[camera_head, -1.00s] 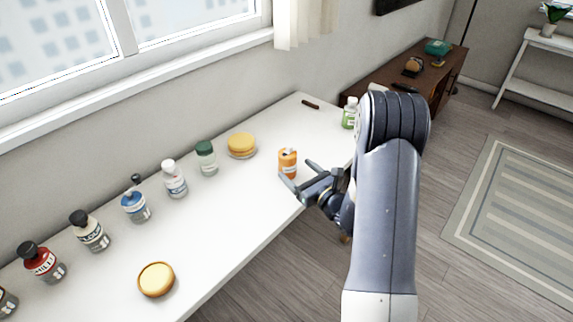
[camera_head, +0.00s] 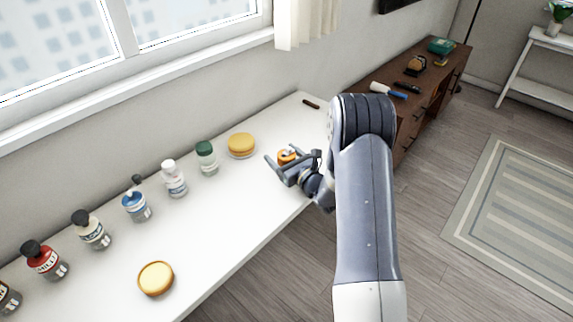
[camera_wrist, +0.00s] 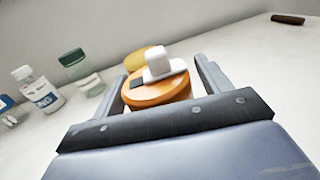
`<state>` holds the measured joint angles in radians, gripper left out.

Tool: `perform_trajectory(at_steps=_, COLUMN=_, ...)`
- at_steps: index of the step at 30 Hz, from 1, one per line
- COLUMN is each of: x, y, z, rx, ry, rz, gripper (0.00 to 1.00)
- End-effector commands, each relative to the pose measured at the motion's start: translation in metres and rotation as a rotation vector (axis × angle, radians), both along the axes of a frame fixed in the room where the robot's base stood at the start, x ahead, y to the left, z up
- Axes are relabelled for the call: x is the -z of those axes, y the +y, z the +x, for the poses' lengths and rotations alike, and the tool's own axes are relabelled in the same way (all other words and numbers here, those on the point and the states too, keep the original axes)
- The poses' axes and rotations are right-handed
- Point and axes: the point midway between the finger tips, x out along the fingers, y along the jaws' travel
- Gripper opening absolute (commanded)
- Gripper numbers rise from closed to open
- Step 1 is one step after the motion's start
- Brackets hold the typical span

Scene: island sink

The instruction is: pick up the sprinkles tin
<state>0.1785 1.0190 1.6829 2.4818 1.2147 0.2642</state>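The sprinkles tin appears to be the orange round tin (camera_head: 286,156) near the front right of the white counter. Its orange top with a white piece on it fills the middle of the wrist view (camera_wrist: 157,94). My gripper (camera_head: 290,162) is open, with one finger on each side of the tin. In the wrist view my gripper (camera_wrist: 160,85) shows a gap between the right finger and the tin. The tin's lower part is hidden by my gripper.
A yellow round dish (camera_head: 156,278) lies near the front edge. A small dark bar (camera_head: 311,103) lies at the counter's far end.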

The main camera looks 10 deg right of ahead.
Motion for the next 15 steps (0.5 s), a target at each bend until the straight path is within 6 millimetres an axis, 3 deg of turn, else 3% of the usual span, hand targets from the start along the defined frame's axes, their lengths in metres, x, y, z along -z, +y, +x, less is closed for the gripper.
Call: perform_trajectory(at_steps=15, x=-0.0002, y=-0.0003, z=-0.0002, rx=0.0, ry=0.0, rz=0.0, gripper=0.3)
